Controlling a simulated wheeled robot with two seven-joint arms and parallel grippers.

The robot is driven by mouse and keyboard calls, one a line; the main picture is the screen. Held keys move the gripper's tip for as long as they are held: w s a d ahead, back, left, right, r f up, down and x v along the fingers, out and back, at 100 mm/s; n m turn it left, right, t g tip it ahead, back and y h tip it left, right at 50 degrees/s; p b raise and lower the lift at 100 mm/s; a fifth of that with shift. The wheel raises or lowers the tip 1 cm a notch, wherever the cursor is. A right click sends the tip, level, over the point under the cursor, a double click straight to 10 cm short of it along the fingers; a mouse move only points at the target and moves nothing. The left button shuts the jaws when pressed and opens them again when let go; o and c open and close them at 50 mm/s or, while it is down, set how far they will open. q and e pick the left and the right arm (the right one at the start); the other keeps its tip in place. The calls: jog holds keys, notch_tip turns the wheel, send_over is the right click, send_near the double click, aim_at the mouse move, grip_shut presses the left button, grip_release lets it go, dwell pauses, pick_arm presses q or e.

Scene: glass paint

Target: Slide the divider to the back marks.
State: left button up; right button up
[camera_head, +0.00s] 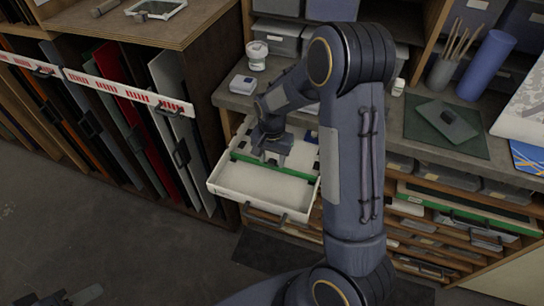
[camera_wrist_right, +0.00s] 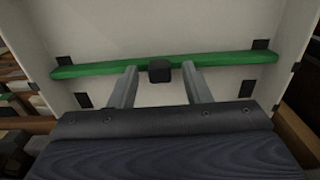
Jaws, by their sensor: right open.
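The white drawer (camera_head: 228,188) is pulled out from the cabinet under the counter. The green divider (camera_head: 290,170) runs across it from side to side. In the right wrist view, the divider (camera_wrist_right: 105,68) has a black knob (camera_wrist_right: 160,71) at its middle. My right gripper (camera_head: 271,158) is open, its fingers (camera_wrist_right: 160,88) on either side of the knob with gaps. One pair of dark marks, left (camera_wrist_right: 62,61) and right (camera_wrist_right: 261,44), lies at the divider's upper edge; another pair, left (camera_wrist_right: 83,100) and right (camera_wrist_right: 246,89), lies below, apart from it. My left gripper (camera_head: 75,297) is partly visible at bottom left; its opening is unclear.
The counter (camera_head: 232,99) above the drawer holds a white jar (camera_head: 256,55) and a small pale box (camera_head: 243,84). A rack of panels (camera_head: 120,80) stands left of the drawer. My right arm hides part of the cabinet. The floor (camera_head: 140,245) in front is clear.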

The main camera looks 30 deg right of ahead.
jog(key=shift+c, duration=0.3)
grip_shut()
jog(key=shift+w+d, duration=1.4)
jog(key=shift+d, duration=0.2)
jog(key=shift+o, duration=0.3)
grip_release()
jog(key=shift+r, duration=0.1)
notch_tip(320, 180, up, 8)
jog(key=b, duration=0.1)
